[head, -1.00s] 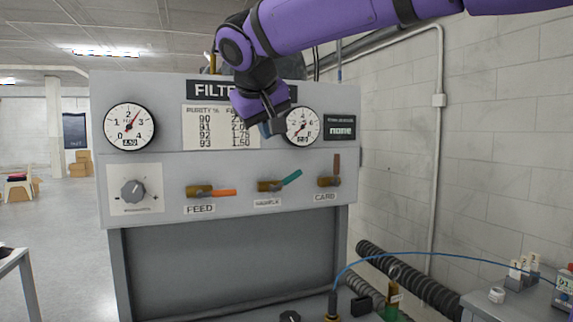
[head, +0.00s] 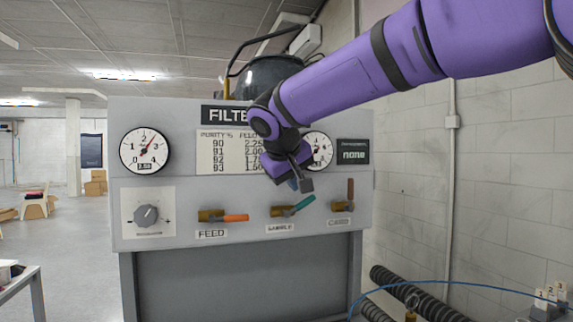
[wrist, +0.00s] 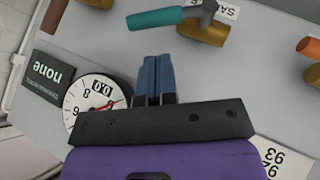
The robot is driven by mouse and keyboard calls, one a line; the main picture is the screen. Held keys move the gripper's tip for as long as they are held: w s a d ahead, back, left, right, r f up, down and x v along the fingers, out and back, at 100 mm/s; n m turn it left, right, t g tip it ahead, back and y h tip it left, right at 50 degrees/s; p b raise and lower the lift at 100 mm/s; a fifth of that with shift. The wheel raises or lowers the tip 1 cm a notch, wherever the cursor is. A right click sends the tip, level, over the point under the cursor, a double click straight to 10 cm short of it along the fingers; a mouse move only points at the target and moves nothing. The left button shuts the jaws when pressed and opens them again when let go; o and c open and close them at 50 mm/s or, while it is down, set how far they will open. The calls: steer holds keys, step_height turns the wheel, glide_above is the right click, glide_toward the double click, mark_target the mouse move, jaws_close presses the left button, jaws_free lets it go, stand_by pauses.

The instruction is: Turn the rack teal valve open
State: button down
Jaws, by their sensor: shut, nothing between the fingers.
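The teal valve handle (head: 300,205) sits on a brass body on the grey panel, above a label that seems to read SAMPLE. It slants up to the right. It also shows at the top of the wrist view (wrist: 158,18), which sees the panel upside down. My gripper (head: 304,185) is just above the teal handle in the head view. In the wrist view its dark blue fingers (wrist: 155,62) are pressed together and empty, pointing toward the handle with a visible gap between.
The orange FEED handle (head: 235,218) lies level to the left. The brown CARD handle (head: 350,188) stands upright to the right. A knob (head: 146,214) is at far left. Two gauges (head: 146,149) and a NONE display (head: 354,152) are above. A blue hose (head: 450,284) arcs at lower right.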

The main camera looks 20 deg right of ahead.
mark_target(310, 198)
steer(key=shift+s+d+f, duration=0.15)
steer(key=shift+d+f, duration=0.15)
steer(key=shift+f, duration=0.2)
steer(key=shift+s+d+f, duration=0.15)
steer(key=shift+d+f, duration=0.15)
steer(key=shift+f, duration=0.2)
steer(key=shift+d, duration=0.1)
steer(key=shift+d+f+m+y, duration=0.25)
steer(key=shift+d+y, duration=0.1)
steer(key=shift+y, duration=0.3)
steer(key=shift+d+f+m+y, duration=0.2)
steer(key=shift+d+m+y, duration=0.1)
steer(key=shift+y, duration=0.35)
steer(key=shift+d+f, duration=0.45)
steer(key=shift+f, duration=0.25)
steer(key=shift+d, duration=0.1)
